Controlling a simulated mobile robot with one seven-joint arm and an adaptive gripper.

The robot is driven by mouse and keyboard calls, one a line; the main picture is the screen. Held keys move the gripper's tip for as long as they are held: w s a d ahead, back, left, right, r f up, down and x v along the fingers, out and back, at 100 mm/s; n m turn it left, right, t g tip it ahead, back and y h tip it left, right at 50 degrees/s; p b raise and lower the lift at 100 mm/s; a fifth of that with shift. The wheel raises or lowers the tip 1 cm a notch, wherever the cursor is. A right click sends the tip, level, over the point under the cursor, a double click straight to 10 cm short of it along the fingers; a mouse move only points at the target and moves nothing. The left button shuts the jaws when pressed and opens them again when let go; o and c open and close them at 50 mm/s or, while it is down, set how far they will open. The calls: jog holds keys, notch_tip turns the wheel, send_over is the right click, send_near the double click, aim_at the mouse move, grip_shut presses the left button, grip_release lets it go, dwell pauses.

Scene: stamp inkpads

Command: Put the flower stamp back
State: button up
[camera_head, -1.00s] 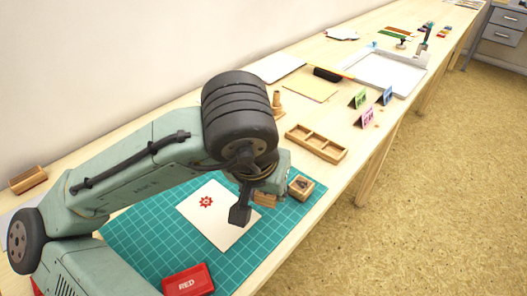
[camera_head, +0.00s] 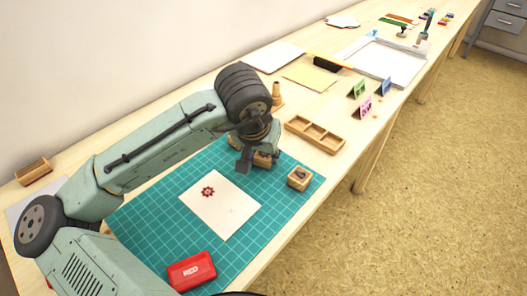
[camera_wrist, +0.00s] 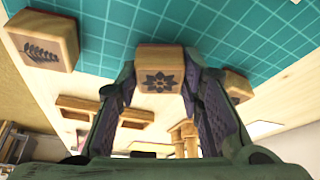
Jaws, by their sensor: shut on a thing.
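My gripper (camera_wrist: 160,82) is shut on the flower stamp (camera_wrist: 160,62), a wooden block whose face shows a dark flower design in the wrist view. In the head view the stamp (camera_head: 263,160) is partly hidden by my gripper, over the far edge of the green mat (camera_head: 150,215). A white card (camera_head: 230,215) on the mat bears a red flower print (camera_head: 208,192). The red inkpad (camera_head: 192,271), labelled RED, lies at the near end of the mat.
A wooden block with a leaf design (camera_wrist: 42,42) shows in the wrist view; a block (camera_head: 300,178) stands at the mat's right edge. Beyond the mat are an empty compartmented wooden tray (camera_head: 316,135) and a wooden peg-shaped piece (camera_head: 277,95). Small coloured cards (camera_head: 365,106) stand right.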

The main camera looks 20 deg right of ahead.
jog(key=shift+f, duration=0.2)
jog(key=o, duration=1)
jog(key=shift+c, duration=0.2)
jog(key=shift+r, duration=0.35)
jog(key=v, duration=1.1)
jog(key=shift+s+r, duration=0.15)
jog(key=shift+r, duration=0.2)
jog(key=shift+a, duration=0.1)
